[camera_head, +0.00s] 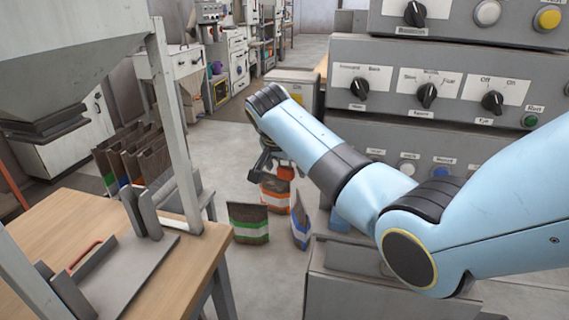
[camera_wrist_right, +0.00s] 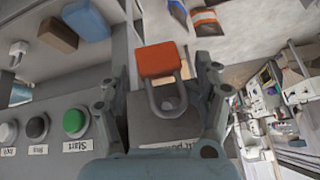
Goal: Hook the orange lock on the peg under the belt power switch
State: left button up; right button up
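The orange lock (camera_wrist_right: 159,60) is in the right wrist view, between the fingers of my right gripper (camera_wrist_right: 162,80). Its grey shackle loops around a small round peg (camera_wrist_right: 168,103) on a grey box face (camera_wrist_right: 150,130). The view is inverted, so the lock appears to hang from the peg. The fingers stand spread, with gaps beside the lock body. My left gripper is not in view.
Green, dark and white push buttons (camera_wrist_right: 74,122) sit close beside the gripper. A grey box (camera_head: 293,82) with a yellow label is behind my right wrist. Striped bags (camera_head: 248,223) stand on the floor. A wooden table (camera_head: 190,262) is at left; the control panel (camera_head: 440,85) is at right.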

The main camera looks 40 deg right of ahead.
jog(key=shift+w+d+r, duration=0.3)
jog(key=shift+w+r, duration=0.15)
jog(key=shift+r, duration=0.3)
jog(key=shift+s+a+r, duration=0.1)
jog(key=shift+a+r, duration=0.05)
jog(key=shift+r, duration=0.1)
jog(key=s+a+f+v, duration=0.1)
jog(key=v, duration=1)
jog(key=s+f+n+g+b, duration=0.2)
jog(key=s+f, duration=0.6)
jog(key=f, duration=0.5)
jog(key=s+d+f+n+g+y+b, duration=0.1)
jog(key=s+f+b, duration=0.2)
jog(key=s+f, duration=0.75)
jog(key=s+f+n+g+b, duration=0.2)
jog(key=s+f, duration=0.3)
jog(key=f, duration=1.2)
jog(key=s+a+f+n+t+y+b, duration=0.1)
jog(key=s+f+n, duration=0.3)
jog(key=s+f, duration=0.7)
jog(key=s+a+f+n+y+b, duration=0.1)
jog(key=s+f+n, duration=0.3)
jog(key=s+f, duration=0.6)
jog(key=shift+s+f+t+y+b, duration=0.45)
jog(key=shift+s+b, duration=0.4)
jog(key=shift+s, duration=2.95)
